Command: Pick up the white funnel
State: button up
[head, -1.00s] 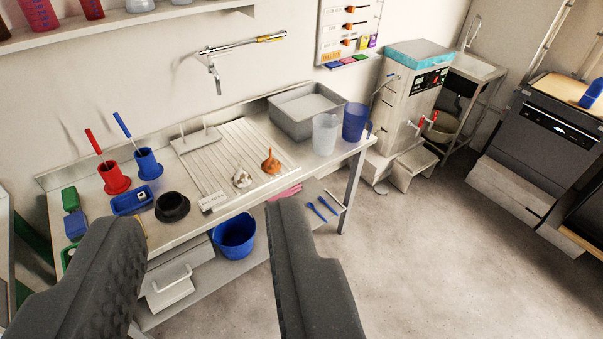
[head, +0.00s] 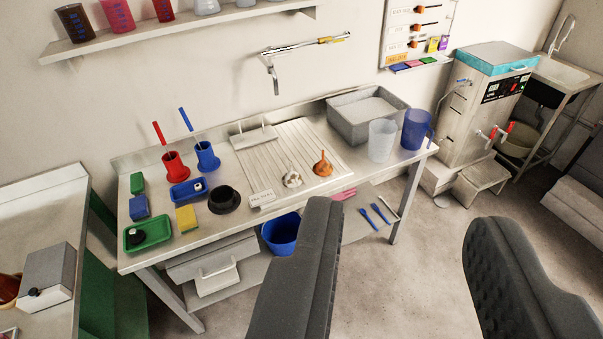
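The white funnel (head: 292,179) sits on the front part of the ribbed drainboard on the steel bench (head: 225,228). An orange funnel-like piece (head: 323,167) stands just to its right, and a small white label card (head: 262,198) lies to its left. My gripper (head: 405,225) is open and empty, its two dark fingers wide apart in the foreground. The left finger covers part of the bench's lower shelf. The funnel is beyond the fingers, up and to the left of the gap between them, and nothing touches it.
A black round piece (head: 223,199), a red holder (head: 175,171) and a blue holder (head: 207,158) stand left of the drainboard. A clear jug (head: 381,140) and a blue jug (head: 415,130) stand at the bench's right end. Open floor (head: 400,285) lies in front.

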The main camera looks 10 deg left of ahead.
aim_at(292, 179)
jog(key=i, duration=1.6)
jog(key=u, duration=0.1)
